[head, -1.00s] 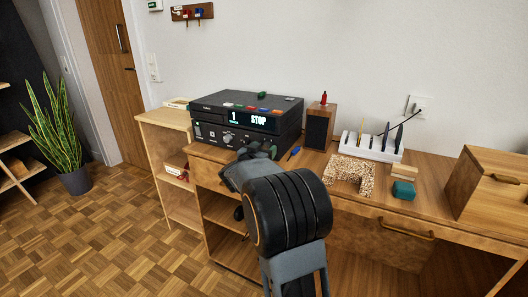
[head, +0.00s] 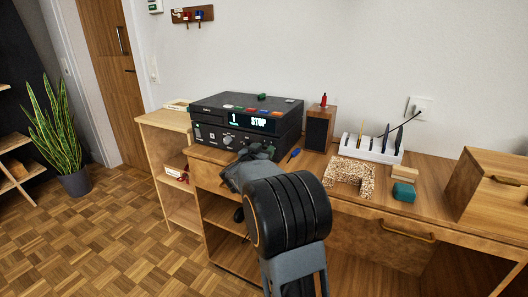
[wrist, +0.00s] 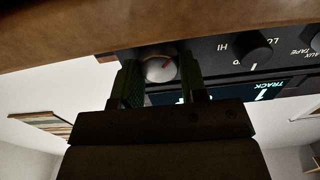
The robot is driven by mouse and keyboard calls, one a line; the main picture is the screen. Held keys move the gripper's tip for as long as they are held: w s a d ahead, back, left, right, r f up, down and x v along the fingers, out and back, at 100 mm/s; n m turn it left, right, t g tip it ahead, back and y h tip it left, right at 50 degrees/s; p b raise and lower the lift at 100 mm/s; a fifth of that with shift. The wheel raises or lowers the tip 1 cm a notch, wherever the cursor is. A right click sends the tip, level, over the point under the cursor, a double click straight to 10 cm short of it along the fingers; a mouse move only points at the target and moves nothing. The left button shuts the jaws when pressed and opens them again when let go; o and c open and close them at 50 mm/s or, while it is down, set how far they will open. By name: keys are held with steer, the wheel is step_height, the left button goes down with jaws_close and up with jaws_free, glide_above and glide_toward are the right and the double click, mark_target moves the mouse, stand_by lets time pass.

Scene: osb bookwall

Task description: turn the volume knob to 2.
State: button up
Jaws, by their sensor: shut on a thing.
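My gripper (wrist: 161,77) is shut on this knob, one dark green finger on each side. In the head view my gripper (head: 257,152) is at the right part of the stereo's front and hides the knob. The number scale around the knob cannot be read.
A black HI/LO knob (wrist: 253,49) and an AUX/TAPE selector (wrist: 314,41) are beside it. A player with a lit display (head: 248,119) reading 1 and STOP sits on the stereo.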

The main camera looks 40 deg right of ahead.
steer(key=m+b, duration=0.1)
steer(key=m, duration=0.3)
steer(key=shift+s+f+m, duration=0.1)
steer(key=shift+m, duration=0.3)
steer(key=m+b, duration=0.2)
steer(key=m, duration=0.3)
steer(key=shift+d+f+b, duration=0.1)
steer(key=shift+f+b, duration=0.05)
steer(key=shift+b, duration=0.25)
steer(key=m+b, duration=0.3)
steer(key=m, duration=0.2)
steer(key=shift+s+f+m, duration=0.1)
steer(key=shift+m, duration=0.3)
steer(key=shift+m+b, duration=1.35)
steer(key=shift+m, duration=0.65)
steer(key=o, duration=0.9)
